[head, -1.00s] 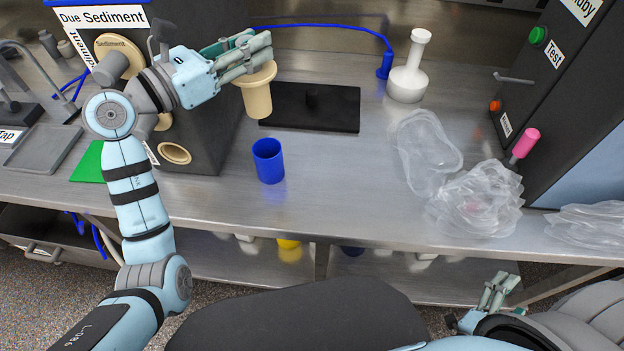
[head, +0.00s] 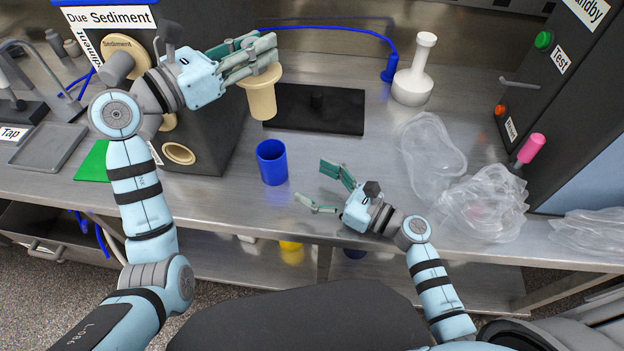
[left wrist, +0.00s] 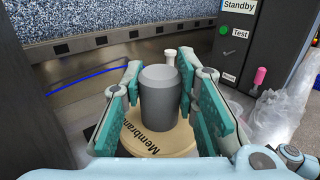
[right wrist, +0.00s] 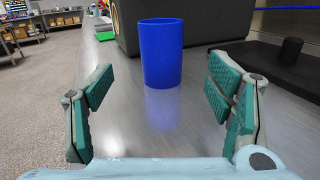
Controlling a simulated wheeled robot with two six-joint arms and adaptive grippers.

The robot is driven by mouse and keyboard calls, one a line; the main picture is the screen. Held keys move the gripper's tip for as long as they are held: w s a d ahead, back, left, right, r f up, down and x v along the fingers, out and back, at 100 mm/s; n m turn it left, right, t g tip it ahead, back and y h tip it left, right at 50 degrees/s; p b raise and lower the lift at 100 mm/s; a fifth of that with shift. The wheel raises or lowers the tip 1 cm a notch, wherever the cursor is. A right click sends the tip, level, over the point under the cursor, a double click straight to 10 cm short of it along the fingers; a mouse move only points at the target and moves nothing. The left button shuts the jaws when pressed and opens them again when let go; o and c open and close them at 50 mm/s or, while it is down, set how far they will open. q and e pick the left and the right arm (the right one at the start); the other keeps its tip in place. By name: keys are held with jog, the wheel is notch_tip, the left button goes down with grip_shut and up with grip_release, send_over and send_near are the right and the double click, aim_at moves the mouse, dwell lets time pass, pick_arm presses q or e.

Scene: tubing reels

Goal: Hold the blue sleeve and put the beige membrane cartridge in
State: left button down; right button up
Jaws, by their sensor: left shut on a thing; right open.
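The blue sleeve (head: 272,162) stands upright on the steel counter; in the right wrist view the sleeve (right wrist: 161,52) is ahead, between and beyond the fingers. My right gripper (head: 318,186) is open and empty, to the right of the sleeve and apart from it. My left gripper (head: 262,52) is shut on the beige membrane cartridge (head: 262,98) and holds it upright above the counter, up and left of the sleeve. In the left wrist view the cartridge's grey top (left wrist: 159,88) is between the fingers, above its beige flange (left wrist: 175,145) lettered "Membran...".
A black plate with a short peg (head: 340,118) lies behind the sleeve. A dark Sediment housing (head: 205,125) stands to the left. A white flask-shaped object (head: 412,85) and clear plastic bags (head: 480,205) are to the right. The counter between sleeve and bags is partly clear.

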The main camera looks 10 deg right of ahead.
aim_at(263, 156)
jog(key=x, duration=1.2)
jog(key=shift+w+f, duration=0.2)
jog(key=shift+f, duration=0.2)
pick_arm(q)
jog(key=shift+d, duration=0.1)
pick_arm(e)
jog(key=shift+c, duration=1.3)
jog(key=c, duration=1)
pick_arm(q)
jog(key=shift+f+m+g+h, duration=0.4)
jog(key=shift+f+m+g, duration=0.25)
jog(key=shift+g, duration=0.25)
pick_arm(e)
jog(key=shift+s, duration=0.1)
pick_arm(q)
notch_tip(263, 156, down, 18)
